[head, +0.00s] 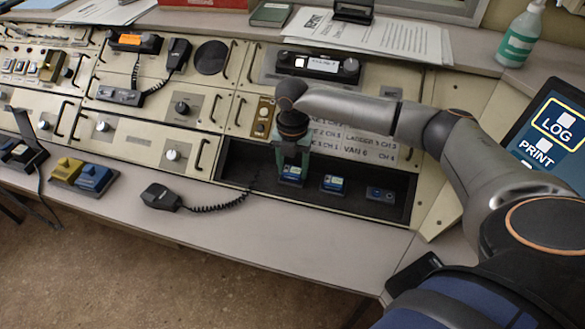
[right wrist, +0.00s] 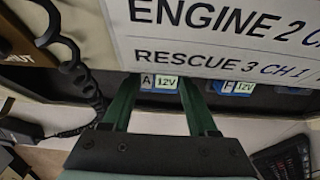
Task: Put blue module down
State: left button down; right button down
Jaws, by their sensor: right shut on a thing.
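My right gripper (head: 292,158) reaches down into the dark recessed bay in the console. It is shut on a blue module (head: 291,173) at the left of the bay. In the right wrist view the module (right wrist: 159,83), with a label reading "A 12V", shows between the two green fingers (right wrist: 160,95). I cannot tell whether its underside touches the bay floor. A similar blue module (head: 333,183) stands just right of it in the bay, and it also shows in the right wrist view (right wrist: 237,87). My left gripper is not in view.
A dark socket plate (head: 381,195) lies at the bay's right end. A label sheet (right wrist: 215,35) hangs close above the gripper. A handset (head: 161,197) with a coiled cord lies on the ledge. Yellow (head: 67,169) and blue (head: 96,178) blocks stand at left. The ledge front (head: 270,235) is clear.

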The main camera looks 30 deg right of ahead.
jog(key=shift+f, duration=0.3)
